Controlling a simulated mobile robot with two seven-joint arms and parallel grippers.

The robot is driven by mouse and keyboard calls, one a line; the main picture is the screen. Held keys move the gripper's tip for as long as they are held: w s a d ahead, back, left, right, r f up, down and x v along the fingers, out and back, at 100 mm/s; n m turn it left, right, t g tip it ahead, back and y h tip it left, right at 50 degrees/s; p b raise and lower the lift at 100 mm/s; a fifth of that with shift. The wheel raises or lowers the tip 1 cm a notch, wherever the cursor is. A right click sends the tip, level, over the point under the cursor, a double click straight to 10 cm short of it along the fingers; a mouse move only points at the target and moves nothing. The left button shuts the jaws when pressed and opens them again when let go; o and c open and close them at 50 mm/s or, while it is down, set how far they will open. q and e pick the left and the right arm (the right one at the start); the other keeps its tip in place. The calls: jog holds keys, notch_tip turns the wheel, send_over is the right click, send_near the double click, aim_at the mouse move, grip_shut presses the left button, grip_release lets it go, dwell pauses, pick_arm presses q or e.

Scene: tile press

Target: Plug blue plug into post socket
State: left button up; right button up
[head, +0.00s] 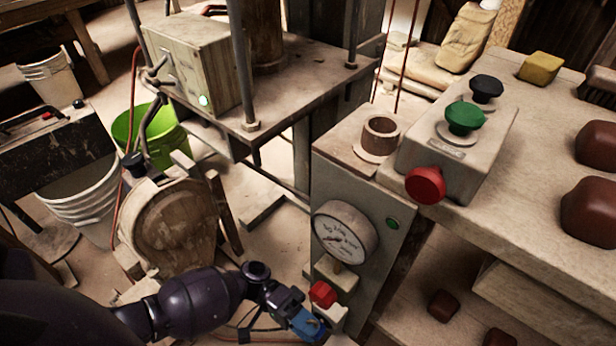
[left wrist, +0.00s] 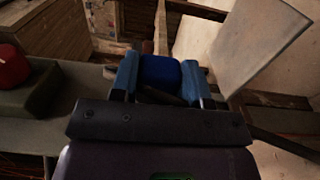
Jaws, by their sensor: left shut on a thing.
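My left gripper (head: 306,322) is low at the front of the grey post (head: 362,190), its fingers pointing right. In the left wrist view the left gripper (left wrist: 162,78) is shut on the blue plug (left wrist: 160,70), a dark blue block between its two lighter blue fingers. In the head view, plug and fingers blend into one blue patch. A pale block (head: 336,313) with a red piece (head: 322,294) on it sits on the post close beside the gripper. I cannot make out the socket opening or whether the plug touches it. My right gripper is out of view.
A pressure gauge (head: 345,233) and green light (head: 393,223) are on the post above the gripper. A control box with a red button (head: 425,185) stands on the bench at right. A wooden wheel-like piece (head: 175,225) and a green bucket (head: 150,128) are at left.

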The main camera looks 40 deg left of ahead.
pick_arm(q)
jog(key=shift+w, duration=0.45)
dwell(0.3)
jog(key=o, duration=1)
jog(key=shift+a, duration=0.1)
jog(key=a, duration=1)
jog(key=shift+w+a+p, duration=0.2)
jog(key=shift+a+p, duration=0.1)
jog(key=shift+p, duration=0.1)
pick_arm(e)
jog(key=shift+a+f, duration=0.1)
